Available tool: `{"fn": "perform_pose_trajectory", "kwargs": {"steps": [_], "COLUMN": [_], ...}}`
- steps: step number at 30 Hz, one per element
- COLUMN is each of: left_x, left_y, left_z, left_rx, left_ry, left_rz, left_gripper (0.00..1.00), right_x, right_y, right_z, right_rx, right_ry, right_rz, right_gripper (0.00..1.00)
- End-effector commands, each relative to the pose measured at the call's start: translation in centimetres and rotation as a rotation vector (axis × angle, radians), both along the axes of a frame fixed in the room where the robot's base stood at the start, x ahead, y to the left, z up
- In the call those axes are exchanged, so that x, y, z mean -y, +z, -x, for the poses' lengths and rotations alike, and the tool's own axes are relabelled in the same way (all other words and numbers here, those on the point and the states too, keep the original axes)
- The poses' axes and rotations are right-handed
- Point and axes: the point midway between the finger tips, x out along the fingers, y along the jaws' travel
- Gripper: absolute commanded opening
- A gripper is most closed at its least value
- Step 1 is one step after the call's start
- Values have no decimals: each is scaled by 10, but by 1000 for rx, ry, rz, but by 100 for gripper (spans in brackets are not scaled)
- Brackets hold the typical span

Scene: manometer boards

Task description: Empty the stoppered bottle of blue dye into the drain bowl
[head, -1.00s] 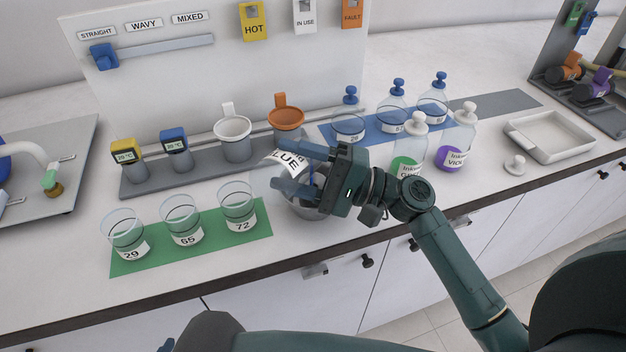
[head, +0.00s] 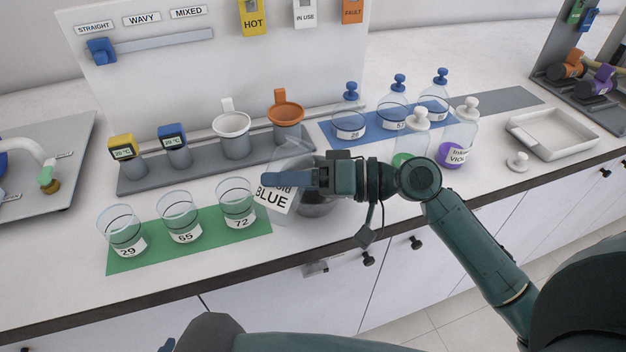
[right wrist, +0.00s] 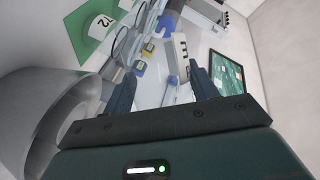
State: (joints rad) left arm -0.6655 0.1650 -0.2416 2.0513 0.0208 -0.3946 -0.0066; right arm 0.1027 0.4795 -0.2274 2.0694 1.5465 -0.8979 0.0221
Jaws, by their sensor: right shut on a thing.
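My right gripper (head: 285,181) is shut on the clear bottle labelled BLUE (head: 274,198), seen from the side in the head view. The bottle stands nearly upright with a slight tilt, and I see no blue liquid in its clear upper part (head: 291,155). The grey drain bowl (head: 316,202) is just right of the bottle, partly hidden by the gripper. The bowl also shows large at the left of the right wrist view (right wrist: 42,115). A loose white stopper (head: 517,161) lies on the counter. Only a small blue sliver, perhaps my left gripper (head: 166,345), shows at the bottom edge.
Several labelled beakers (head: 180,217) stand on a green mat (head: 190,240) left of the bottle. Blue-stoppered bottles (head: 392,105) stand on a blue mat behind. A violet ink bottle (head: 458,140) is to the right, near a white tray (head: 552,135). Cups (head: 233,135) stand in a grey rack.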

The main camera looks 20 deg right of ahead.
Motion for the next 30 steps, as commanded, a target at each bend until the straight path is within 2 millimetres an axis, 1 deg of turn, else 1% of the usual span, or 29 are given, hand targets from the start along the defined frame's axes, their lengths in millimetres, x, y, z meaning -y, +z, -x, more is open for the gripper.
{"fn": "perform_pose_trajectory", "kwargs": {"steps": [1,2,4,6,8,9,11,12,13,15,17,19,24,30], "left_x": [1,3,7,9,9,9,7,4,2,-2,-3,-5,-5,-4], "left_y": [-12,-13,-4,9,13,26,30,29,22,16,13,8,9,10], "left_z": [-1,-2,-4,-6,-6,-6,-5,-4,-3,0,2,3,2,1], "left_rx": [8,15,36,50,53,51,41,31,22,2,-12,-18,-17,-15], "left_ry": [-3,-6,-15,-19,-20,-21,-17,-12,-7,0,4,9,15,17], "left_rz": [3,8,16,21,23,21,15,10,6,-3,-8,-10,-7,-5], "left_gripper": [84,84,84,84,84,84,84,84,84,84,84,84,84,84], "right_x": [2,3,2,-2,-5,-6,-9,-10,-11,-13,-15,-17,-19,-20], "right_y": [-14,-18,-22,-22,-25,-14,-9,-9,-15,-18,-20,-28,-38,-42], "right_z": [-2,-3,-2,2,5,6,8,10,11,12,14,15,17,18], "right_rx": [60,102,190,251,300,332,376,406,425,470,505,540,601,631], "right_ry": [2,2,4,4,4,4,3,3,3,2,2,2,0,0], "right_rz": [65,107,198,260,309,342,387,417,439,485,520,556,618,647], "right_gripper": [33,33,33,33,33,33,33,33,33,33,33,33,33,33]}}
